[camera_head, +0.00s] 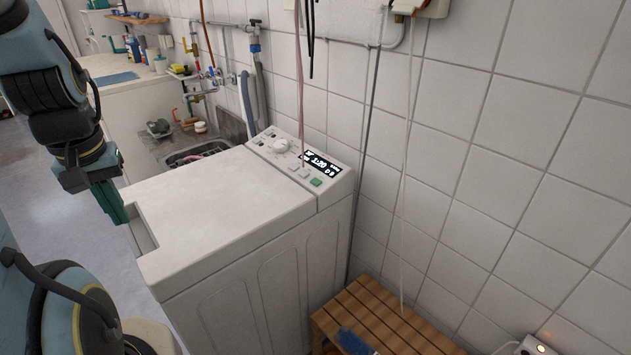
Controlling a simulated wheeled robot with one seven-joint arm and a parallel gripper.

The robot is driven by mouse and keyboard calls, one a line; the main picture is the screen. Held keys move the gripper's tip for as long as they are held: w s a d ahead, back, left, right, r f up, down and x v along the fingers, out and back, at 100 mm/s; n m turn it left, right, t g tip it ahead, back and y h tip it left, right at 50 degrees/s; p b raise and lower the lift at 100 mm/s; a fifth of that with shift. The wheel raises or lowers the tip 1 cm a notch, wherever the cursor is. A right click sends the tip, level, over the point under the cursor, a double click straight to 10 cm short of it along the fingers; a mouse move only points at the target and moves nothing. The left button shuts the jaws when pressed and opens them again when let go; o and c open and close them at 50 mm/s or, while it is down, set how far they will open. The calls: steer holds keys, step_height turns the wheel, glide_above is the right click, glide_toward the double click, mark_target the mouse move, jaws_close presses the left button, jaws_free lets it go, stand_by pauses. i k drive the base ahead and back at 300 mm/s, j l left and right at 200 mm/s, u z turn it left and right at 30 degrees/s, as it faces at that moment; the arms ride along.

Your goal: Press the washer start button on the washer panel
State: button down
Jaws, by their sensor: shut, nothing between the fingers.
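The white top-loading washer (215,205) stands against the tiled wall with its lid down. A green button (316,182) sits at the panel's near right end. I cannot read its label. My gripper (122,218) has green fingers pointing down, shut and empty. It is by the washer's front left edge, well away from the panel. I cannot tell whether it touches the washer.
A sink (195,153) and a white counter (100,66) with bottles lie beyond the washer. A slatted wooden bench (375,322) stands at the lower right. Pipes and a hanging pinkish cord (299,80) are near the panel. The washer top is clear.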

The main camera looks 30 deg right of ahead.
mark_target(316, 181)
steer(key=k+l+u, duration=0.2)
steer(key=k+u, duration=0.5)
steer(key=k, duration=0.15)
steer(key=k+u, duration=0.4)
